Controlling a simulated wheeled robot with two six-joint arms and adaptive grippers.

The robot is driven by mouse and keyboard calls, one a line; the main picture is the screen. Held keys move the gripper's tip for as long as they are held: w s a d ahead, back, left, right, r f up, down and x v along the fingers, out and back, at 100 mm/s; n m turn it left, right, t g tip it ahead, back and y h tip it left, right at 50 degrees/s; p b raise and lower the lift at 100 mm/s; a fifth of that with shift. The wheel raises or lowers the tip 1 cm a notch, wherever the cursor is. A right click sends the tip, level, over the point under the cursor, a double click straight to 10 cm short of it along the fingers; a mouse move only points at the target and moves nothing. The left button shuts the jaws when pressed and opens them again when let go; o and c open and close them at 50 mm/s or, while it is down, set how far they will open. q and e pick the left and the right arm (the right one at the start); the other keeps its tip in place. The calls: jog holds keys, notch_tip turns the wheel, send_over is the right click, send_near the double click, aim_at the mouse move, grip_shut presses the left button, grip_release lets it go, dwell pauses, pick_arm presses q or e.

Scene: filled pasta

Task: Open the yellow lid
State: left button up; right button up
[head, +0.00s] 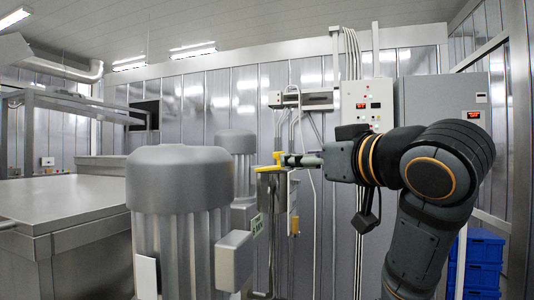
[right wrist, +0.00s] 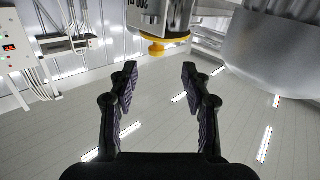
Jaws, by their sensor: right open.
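The yellow lid (head: 268,168) sits on top of a small grey metal housing (head: 271,190), right of the big motor in the head view. In the right wrist view the yellow lid (right wrist: 165,41) shows at the top centre, beyond the fingertips, with the metal housing (right wrist: 160,14) above it in the picture. My right gripper (head: 290,160) reaches in from the right close to the lid in the head view. The right wrist view shows its fingers (right wrist: 160,68) open, with nothing between them. Contact with the lid is not visible. My left gripper is out of view.
A large ribbed grey motor (head: 180,210) stands in front, left of the lid. A metal table (head: 60,205) is at the left. A control panel (head: 367,105) hangs on the back wall. Blue crates (head: 484,265) stand at lower right.

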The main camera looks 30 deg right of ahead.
aim_at(282, 153)
jog(key=w+b, duration=0.1)
jog(key=w, duration=0.1)
jog(key=w+b, duration=0.1)
jog(key=w, duration=0.1)
jog(key=w+b, duration=0.1)
jog(key=b, duration=0.1)
jog(key=shift+w+d+r, duration=0.2)
jog(key=shift+w+r, duration=0.2)
jog(key=w, duration=0.1)
jog(key=w+p, duration=0.1)
jog(key=w, duration=0.1)
jog(key=shift+w+d+r, duration=0.15)
jog(key=shift+w+d, duration=0.05)
jog(key=shift+d, duration=0.05)
jog(key=shift+w+d+p, duration=0.25)
jog(key=shift+w+p, duration=0.1)
jog(key=shift+w+a, duration=0.2)
jog(key=shift+w, duration=0.05)
jog(key=shift+d, duration=0.1)
grip_shut()
